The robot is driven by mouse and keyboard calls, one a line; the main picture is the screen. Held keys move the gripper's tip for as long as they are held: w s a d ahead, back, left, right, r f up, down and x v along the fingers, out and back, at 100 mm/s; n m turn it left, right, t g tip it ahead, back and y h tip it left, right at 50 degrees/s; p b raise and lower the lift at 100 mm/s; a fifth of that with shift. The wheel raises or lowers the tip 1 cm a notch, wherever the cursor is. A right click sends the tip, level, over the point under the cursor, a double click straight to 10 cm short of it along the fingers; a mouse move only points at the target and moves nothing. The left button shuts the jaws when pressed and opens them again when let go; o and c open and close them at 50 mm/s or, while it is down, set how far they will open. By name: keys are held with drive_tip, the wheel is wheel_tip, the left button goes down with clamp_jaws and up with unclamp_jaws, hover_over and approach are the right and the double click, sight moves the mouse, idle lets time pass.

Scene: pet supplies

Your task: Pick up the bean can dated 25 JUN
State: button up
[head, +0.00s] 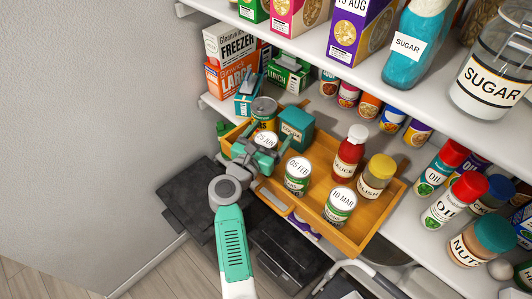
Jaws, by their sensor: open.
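The can with a white lid reading 25 JUN (266,138) stands upright in the left part of a wooden tray (375,236). My gripper (262,150) is open, with its fingers at this can, and it hides the can's body. I cannot tell whether the fingers touch it. A can reading 05 FEB (298,171) and a can reading 19 MAR (341,203) stand to the right in the same tray.
The tray also holds a teal box (295,128), a red sauce bottle (349,155) and a yellow-capped jar (377,177). An upper shelf (400,85) with boxes and sugar jars overhangs the back.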

drive_tip(key=shift+a, duration=0.1)
drive_tip(key=shift+c, duration=0.2)
drive_tip(key=c, duration=1.2)
wheel_tip(320, 180, up, 10)
drive_tip(key=p, duration=0.4)
